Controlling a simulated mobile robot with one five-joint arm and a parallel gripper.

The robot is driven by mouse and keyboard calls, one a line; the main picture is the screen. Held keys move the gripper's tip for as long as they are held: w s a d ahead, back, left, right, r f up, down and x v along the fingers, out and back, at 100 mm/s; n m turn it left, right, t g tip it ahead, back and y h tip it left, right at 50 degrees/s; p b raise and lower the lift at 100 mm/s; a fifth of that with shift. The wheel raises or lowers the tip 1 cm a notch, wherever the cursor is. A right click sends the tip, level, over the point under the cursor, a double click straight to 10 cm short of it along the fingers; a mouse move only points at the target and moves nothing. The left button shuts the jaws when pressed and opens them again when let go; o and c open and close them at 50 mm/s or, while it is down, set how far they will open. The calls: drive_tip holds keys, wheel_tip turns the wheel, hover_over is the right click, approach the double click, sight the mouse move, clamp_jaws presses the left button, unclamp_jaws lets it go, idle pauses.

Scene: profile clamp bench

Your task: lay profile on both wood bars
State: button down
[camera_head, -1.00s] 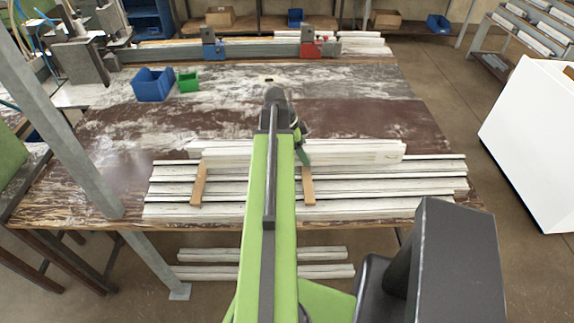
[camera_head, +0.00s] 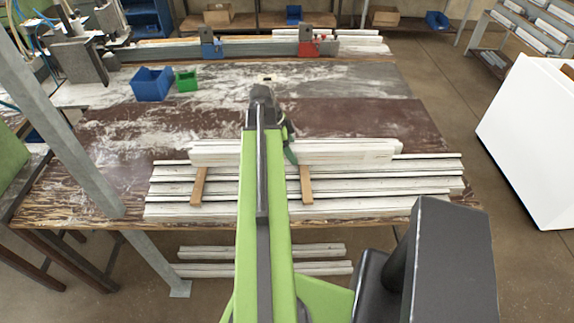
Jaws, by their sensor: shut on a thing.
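A white profile (camera_head: 345,151) lies crosswise at the back of a layer of several white profiles on the table. It spans the far ends of the left wood bar (camera_head: 198,185) and the right wood bar (camera_head: 306,185). Whether it touches both bars or hangs just above them I cannot tell. My gripper (camera_head: 287,148) is at the middle of this profile and shut on it; my arm hides most of the fingers and part of the profile. Both wood bars lie across the lower white profiles (camera_head: 390,188).
A blue bin (camera_head: 153,84) and a small green bin (camera_head: 187,81) stand at the back left of the table (camera_head: 400,112). Blue and red clamps (camera_head: 308,46) sit on a rail behind. A grey post (camera_head: 70,130) rises at the left. The table's middle is clear.

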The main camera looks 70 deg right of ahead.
drive_tip(key=shift+w+d+f, duration=0.1)
drive_tip(key=shift+w+f, duration=0.25)
drive_tip(key=shift+w, duration=0.25)
drive_tip(key=shift+w+f, duration=0.3)
drive_tip(key=shift+w, duration=0.25)
wheel_tip(320, 180, down, 4)
drive_tip(key=b, duration=0.4)
drive_tip(key=shift+f+b, duration=0.15)
drive_tip(key=shift+b, duration=0.25)
drive_tip(key=shift+r, duration=0.25)
drive_tip(key=shift+f, duration=0.2)
drive_tip(key=shift+c, duration=1.6)
unclamp_jaws()
drive_tip(key=shift+r, duration=0.15)
drive_tip(key=p+v, duration=1.1)
drive_tip(key=shift+r, duration=0.3)
drive_tip(key=shift+w+r+p, duration=0.15)
drive_tip(key=shift+r+p, duration=0.1)
drive_tip(key=shift+p, duration=0.05)
